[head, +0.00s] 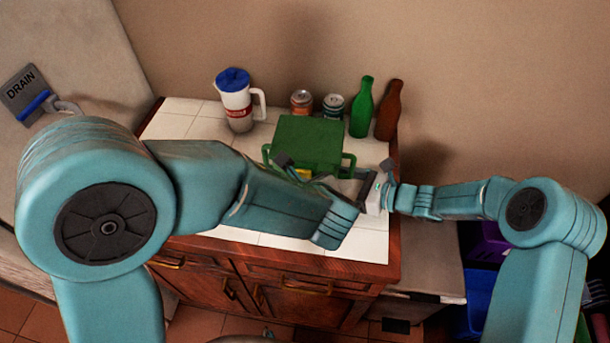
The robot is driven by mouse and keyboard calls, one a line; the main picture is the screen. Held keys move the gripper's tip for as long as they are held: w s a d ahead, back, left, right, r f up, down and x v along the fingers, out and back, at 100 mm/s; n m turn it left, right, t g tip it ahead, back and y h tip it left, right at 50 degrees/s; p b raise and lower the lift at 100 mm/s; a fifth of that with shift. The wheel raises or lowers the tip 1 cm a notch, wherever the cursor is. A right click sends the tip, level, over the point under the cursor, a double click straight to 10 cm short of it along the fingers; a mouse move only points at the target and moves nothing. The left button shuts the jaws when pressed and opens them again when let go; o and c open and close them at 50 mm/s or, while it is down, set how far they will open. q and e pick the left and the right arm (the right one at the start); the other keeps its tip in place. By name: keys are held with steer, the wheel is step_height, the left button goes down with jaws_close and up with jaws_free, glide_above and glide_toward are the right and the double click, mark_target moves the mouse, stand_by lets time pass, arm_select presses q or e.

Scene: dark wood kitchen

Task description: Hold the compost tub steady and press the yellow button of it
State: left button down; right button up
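The green compost tub (308,142) stands upright on the white tiled counter, with a green handle on each side. A small patch of its yellow button (304,173) shows at its near side, partly hidden by my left gripper. My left gripper (325,178) is in front of the tub with its dark fingers spread apart and nothing seen between them. My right gripper (378,186) is at the tub's near right, close to the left gripper and just right of the tub's right handle. Its fingers overlap a pale part, so its opening and any contact with the tub are unclear.
Behind the tub stand a blue-lidded white pitcher (236,102), two cans (301,102) (333,105), a green bottle (362,107) and a brown bottle (389,111). The front counter tiles are bare. A DRAIN sign (25,92) is at left; coloured bins (481,290) stand at lower right.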

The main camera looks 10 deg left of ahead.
arm_select(q)
steer(key=shift+w, duration=0.45)
stand_by(0.7)
steer(key=shift+s, duration=1.2)
steer(key=s, duration=0.5)
steer(key=shift+d, duration=0.2)
steer(key=shift+a, duration=0.1)
stand_by(2.1)
steer(key=s+a, duration=0.1)
steer(key=s+a+m+h, duration=0.1)
steer(key=s, duration=0.1)
